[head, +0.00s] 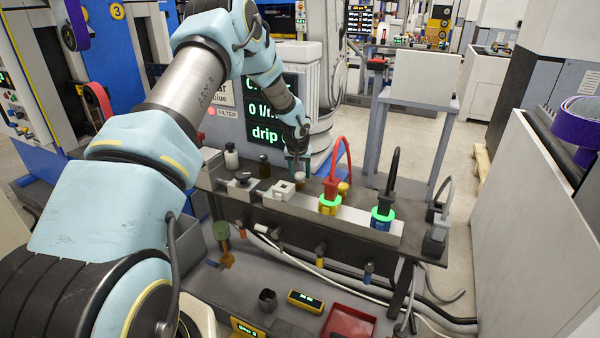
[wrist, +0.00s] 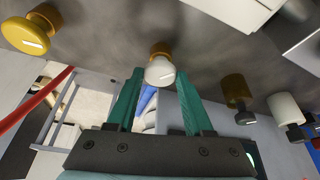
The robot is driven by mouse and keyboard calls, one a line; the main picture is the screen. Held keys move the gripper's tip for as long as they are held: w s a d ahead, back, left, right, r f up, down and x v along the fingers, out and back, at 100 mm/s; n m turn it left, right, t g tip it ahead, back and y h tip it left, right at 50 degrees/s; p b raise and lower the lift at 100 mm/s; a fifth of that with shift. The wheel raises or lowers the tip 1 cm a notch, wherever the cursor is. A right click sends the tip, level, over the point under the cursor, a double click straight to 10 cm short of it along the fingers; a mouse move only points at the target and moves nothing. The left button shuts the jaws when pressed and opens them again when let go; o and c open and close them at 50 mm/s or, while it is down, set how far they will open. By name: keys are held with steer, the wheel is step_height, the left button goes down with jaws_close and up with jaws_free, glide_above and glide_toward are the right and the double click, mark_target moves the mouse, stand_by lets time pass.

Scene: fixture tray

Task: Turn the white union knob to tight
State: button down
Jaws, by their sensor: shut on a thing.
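The white union knob (wrist: 160,70) sits on a brass collar (wrist: 160,48) in the wrist view, between my fingertips. A short pale mark shows on its face. In the head view the knob (head: 300,178) is small, on the fixture bench below the end of my arm. My gripper (wrist: 160,76) has green fingers and is shut on the knob, one finger on each side; it also shows in the head view (head: 299,163). The display (head: 264,120) behind reads "0 l/" and "drip", partly hidden by my arm.
A yellow knob (wrist: 32,30) stands to one side in the wrist view. Red (head: 330,187) and black (head: 384,197) cable plugs with glowing green rings stand right of my gripper. A red tray (head: 349,323) lies on the lower shelf.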

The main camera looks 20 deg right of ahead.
stand_by(0.3)
steer(key=m, duration=0.2)
steer(key=m+g+h, duration=0.1)
steer(key=m, duration=0.1)
steer(key=shift+w+a+m+h+p, duration=0.2)
steer(key=shift+m+h+p, duration=0.1)
steer(key=shift+m, duration=0.1)
steer(key=shift+m+g+b, duration=0.3)
steer(key=shift+m+g, duration=0.2)
steer(key=shift+m, duration=0.7)
steer(key=shift+w+m+g+h+b, duration=0.1)
steer(key=shift+m+g+h+b, duration=0.35)
steer(key=shift+m, duration=0.75)
steer(key=shift+c, duration=1.4)
jaws_free()
steer(key=b+v, duration=0.3)
steer(key=v, duration=0.8)
